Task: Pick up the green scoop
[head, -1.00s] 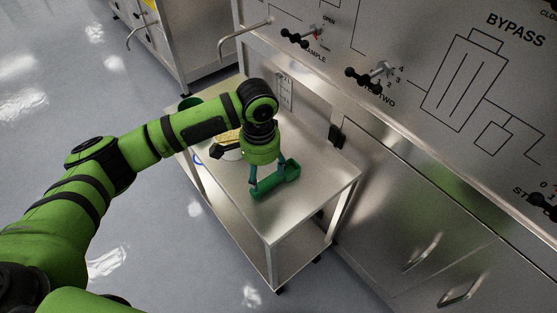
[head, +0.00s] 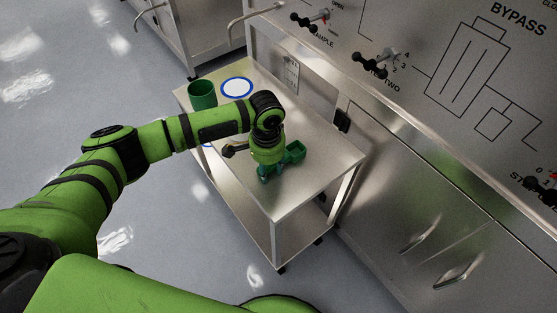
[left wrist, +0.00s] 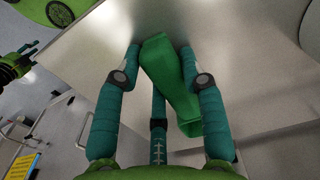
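The green scoop (head: 295,151) lies on the top of the metal cart (head: 290,200). My left gripper (head: 268,174) is over it and hides part of it in the head view. In the left wrist view, the scoop (left wrist: 172,78) lies between the spread teal fingers of my left gripper (left wrist: 160,51). A gap shows between the left finger and the scoop; whether the right finger touches it I cannot tell. My right gripper (left wrist: 24,54) appears small at the left edge of the left wrist view, its finger opening unclear.
A green cup (head: 202,95) and a blue-rimmed white disc (head: 237,87) are at the cart's far end. A dark-handled object (head: 235,149) is beside my gripper. The steel panel with valve handles (head: 370,62) stands along the cart's right side. The cart's near end is clear.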

